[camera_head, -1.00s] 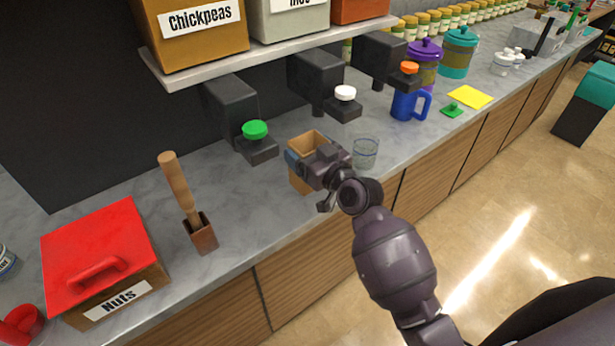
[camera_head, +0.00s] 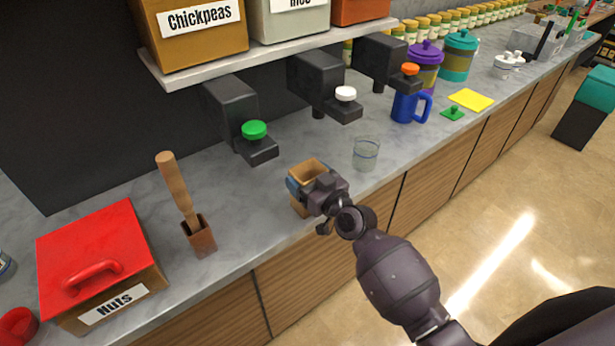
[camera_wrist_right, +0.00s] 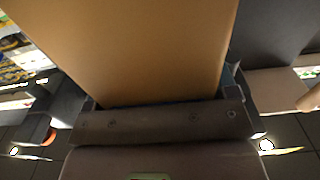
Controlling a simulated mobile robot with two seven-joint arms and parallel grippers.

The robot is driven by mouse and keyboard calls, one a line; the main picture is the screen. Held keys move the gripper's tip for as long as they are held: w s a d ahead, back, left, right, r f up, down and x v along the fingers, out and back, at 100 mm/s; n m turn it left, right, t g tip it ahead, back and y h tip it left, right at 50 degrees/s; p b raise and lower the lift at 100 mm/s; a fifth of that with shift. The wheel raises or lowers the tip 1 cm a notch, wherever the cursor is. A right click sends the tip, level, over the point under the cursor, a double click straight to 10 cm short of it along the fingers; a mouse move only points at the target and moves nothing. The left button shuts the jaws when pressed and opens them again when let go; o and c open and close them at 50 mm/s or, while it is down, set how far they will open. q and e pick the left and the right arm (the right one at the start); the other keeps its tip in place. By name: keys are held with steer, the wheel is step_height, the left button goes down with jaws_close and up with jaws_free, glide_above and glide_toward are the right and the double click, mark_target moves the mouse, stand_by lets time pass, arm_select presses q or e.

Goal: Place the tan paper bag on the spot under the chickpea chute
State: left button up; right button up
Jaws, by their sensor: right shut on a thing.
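The tan paper bag (camera_head: 307,169) is upright with its open top facing up, near the counter's front edge. My right gripper (camera_head: 308,187) is shut on it from the front right. In the right wrist view the bag (camera_wrist_right: 150,50) fills the space between the fingers. I cannot tell whether its base touches the counter. The chickpea chute (camera_head: 232,108) is the dark one with the green knob (camera_head: 255,130), under the bin labelled Chickpeas (camera_head: 200,32). The bag is in front and to the right of this chute, not under it. My left gripper is not in view.
A clear glass (camera_head: 366,154) stands just right of the bag. A wooden-handled scoop in a holder (camera_head: 198,235) and a red-lidded Nuts box (camera_head: 100,262) are to the left. A white-knobbed chute (camera_head: 330,88) and a blue mug (camera_head: 408,106) are behind. The counter below the green knob is clear.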

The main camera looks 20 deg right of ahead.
steer(key=shift+f, duration=0.2)
steer(key=o, duration=0.9)
steer(key=v, duration=0.3)
steer(key=b+v, duration=0.1)
steer(key=v, duration=0.6)
steer(key=shift+s+d+r, duration=0.3)
steer(key=shift+d+r, duration=0.1)
